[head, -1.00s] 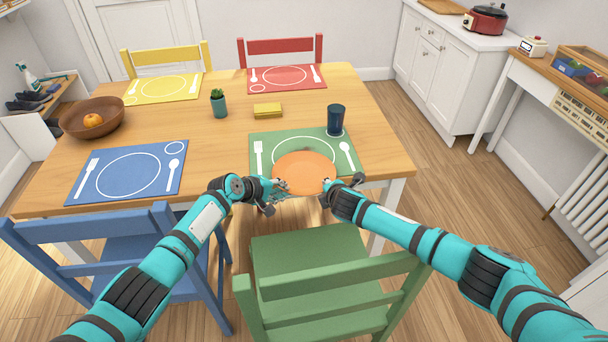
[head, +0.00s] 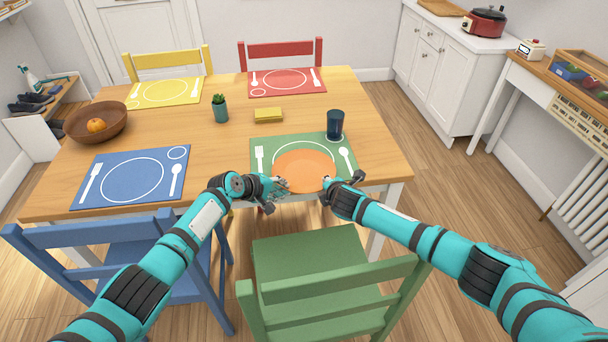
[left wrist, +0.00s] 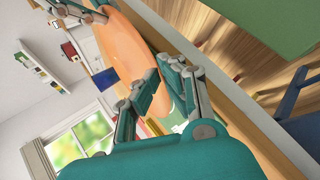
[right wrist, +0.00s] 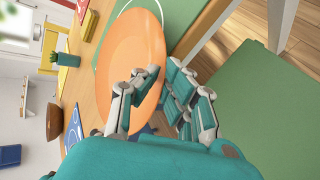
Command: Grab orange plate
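The orange plate (head: 304,166) is at the front of the green placemat (head: 268,143), covering part of its printed circle and reaching the table's front edge. I cannot tell how far it is above the mat. My left gripper (head: 280,186) is at the plate's left rim; the left wrist view shows its fingers (left wrist: 164,80) on either side of the rim. My right gripper (head: 327,186) is at the right rim; in the right wrist view its fingers (right wrist: 160,82) also straddle the plate (right wrist: 132,58). Both look shut on the plate; the exact contact is partly hidden.
A dark blue cup (head: 335,125) stands behind the plate on the mat. A yellow box (head: 268,115), a potted plant (head: 220,110) and a bowl with an orange fruit (head: 96,122) are on the table. A green chair (head: 310,255) and a blue chair (head: 100,250) stand in front.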

